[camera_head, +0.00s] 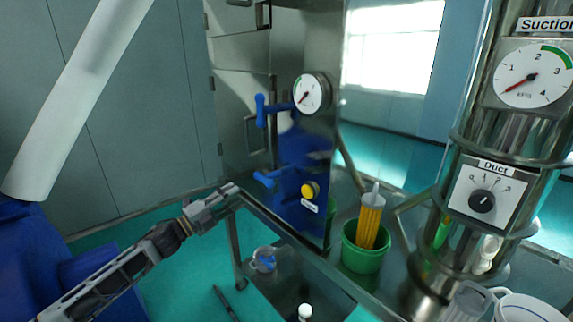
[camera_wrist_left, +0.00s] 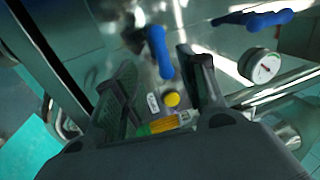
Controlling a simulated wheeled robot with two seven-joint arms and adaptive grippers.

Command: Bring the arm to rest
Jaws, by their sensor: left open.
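My left arm reaches in from the lower left of the head view. Its gripper (camera_head: 217,202) is in the air left of the steel panel with the yellow button (camera_head: 310,190). In the left wrist view the two dark fingers (camera_wrist_left: 156,65) stand apart with nothing held between them. The yellow button (camera_wrist_left: 172,99) and a blue handle (camera_wrist_left: 160,52) show beyond and between the fingers. My right gripper is in neither view.
The panel carries blue handles (camera_head: 262,111) and a gauge (camera_head: 309,94). A green bucket (camera_head: 364,247) holds a yellow cylinder (camera_head: 370,218). A steel column with a duct dial (camera_head: 483,201) stands at right. Open floor shows below the gripper.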

